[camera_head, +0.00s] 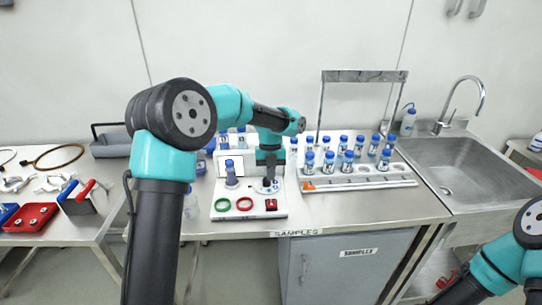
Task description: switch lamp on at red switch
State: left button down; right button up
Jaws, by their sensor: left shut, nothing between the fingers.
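A red switch (271,204) sits at the front right of a white panel (250,211) on the steel bench. My left arm reaches in over the bench, and its gripper (268,181) points down over the panel, just behind the red switch and apart from it in the picture. The left gripper is shut with nothing in it; its fingertips are small and hard to make out. I cannot clearly pick out a lamp. My right arm shows at the lower right, but its gripper is outside the view.
A green ring (222,205) and a red ring (244,204) lie left of the switch. A blue-capped vial (231,174) stands behind them. A rack (358,184) with several vials is to the right, then a sink (482,171). A red tray (30,217) lies far left.

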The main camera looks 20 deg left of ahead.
pick_arm(q)
jog(key=w+a+r, duration=0.1)
jog(key=w+r, duration=0.2)
jog(key=r, duration=0.2)
jog(key=shift+a+r, duration=0.15)
jog(key=shift+r, duration=0.15)
